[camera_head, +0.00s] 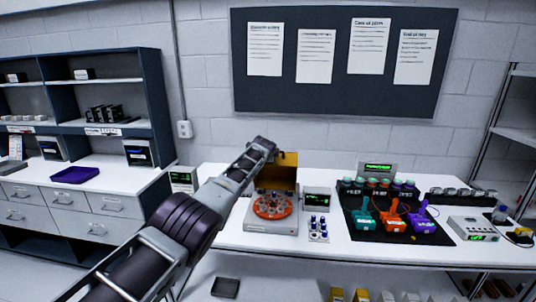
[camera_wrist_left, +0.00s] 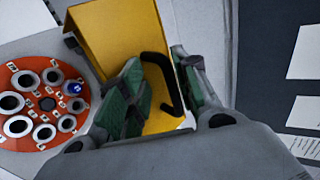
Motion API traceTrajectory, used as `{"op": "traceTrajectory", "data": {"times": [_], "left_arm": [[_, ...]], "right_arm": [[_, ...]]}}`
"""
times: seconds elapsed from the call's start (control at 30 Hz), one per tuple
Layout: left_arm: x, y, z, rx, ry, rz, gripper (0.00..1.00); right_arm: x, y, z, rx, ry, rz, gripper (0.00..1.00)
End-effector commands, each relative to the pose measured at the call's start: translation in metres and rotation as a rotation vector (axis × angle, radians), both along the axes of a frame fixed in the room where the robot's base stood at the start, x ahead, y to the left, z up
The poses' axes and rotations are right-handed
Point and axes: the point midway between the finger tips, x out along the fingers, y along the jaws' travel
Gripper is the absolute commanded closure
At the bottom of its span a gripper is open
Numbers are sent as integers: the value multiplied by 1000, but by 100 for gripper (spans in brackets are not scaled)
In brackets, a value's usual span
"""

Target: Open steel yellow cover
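The yellow cover (camera_head: 288,172) stands raised at the back of a grey machine (camera_head: 270,226), and the orange-red disc (camera_head: 272,206) in front of it is exposed. In the left wrist view the yellow cover (camera_wrist_left: 122,38) carries a black handle (camera_wrist_left: 166,80). My left gripper (camera_head: 270,148) is at the cover's upper left part. In the wrist view, its green-padded fingers (camera_wrist_left: 160,92) are apart, with the handle showing in the gap between them; contact is unclear. The disc (camera_wrist_left: 45,105) has several round sockets, one holding a blue-topped piece (camera_wrist_left: 73,88). My right gripper is not in view.
A small display box (camera_head: 318,198) and a rack of blue-capped pieces (camera_head: 318,230) stand right of the machine. Farther right, a black mat (camera_head: 358,230) holds teal, orange and purple devices. A purple tray (camera_head: 75,175) lies on the left counter. Clear tabletop shows in front.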

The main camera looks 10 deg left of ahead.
Motion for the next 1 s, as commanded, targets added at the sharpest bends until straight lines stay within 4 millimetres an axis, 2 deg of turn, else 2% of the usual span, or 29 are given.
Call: {"op": "traceTrajectory", "data": {"times": [1.0], "left_arm": [[-15, 1, 8, -1, 0, 0, 68]], "right_arm": [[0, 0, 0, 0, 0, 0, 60]]}}
